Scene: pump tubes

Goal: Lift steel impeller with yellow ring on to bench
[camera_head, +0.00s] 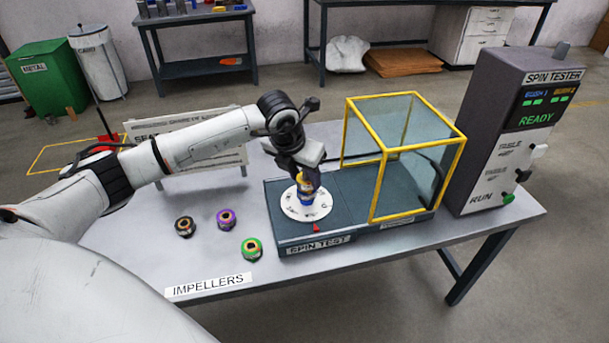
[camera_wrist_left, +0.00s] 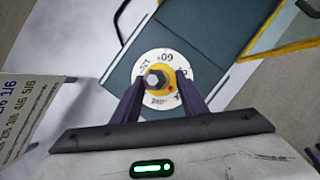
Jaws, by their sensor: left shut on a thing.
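The steel impeller with the yellow ring (camera_head: 305,196) is at the white round dial (camera_head: 318,212) of the spin test base. In the left wrist view its yellow ring (camera_wrist_left: 165,92) shows around a grey hexagonal top, over the centre of the dial (camera_wrist_left: 182,68). My left gripper (camera_head: 306,182) comes down from above and is shut on the impeller; its two dark fingers (camera_wrist_left: 160,98) flank it in the wrist view. I cannot tell whether the impeller touches the dial. My right gripper is not in view.
Impellers with black (camera_head: 185,227), purple (camera_head: 226,219) and green (camera_head: 252,249) rings stand on the bench (camera_head: 140,240), left of the base. A yellow-framed clear guard (camera_head: 405,150) stands right of the dial. The spin tester box (camera_head: 500,140) reads READY. A sign board (camera_head: 200,160) stands behind my arm.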

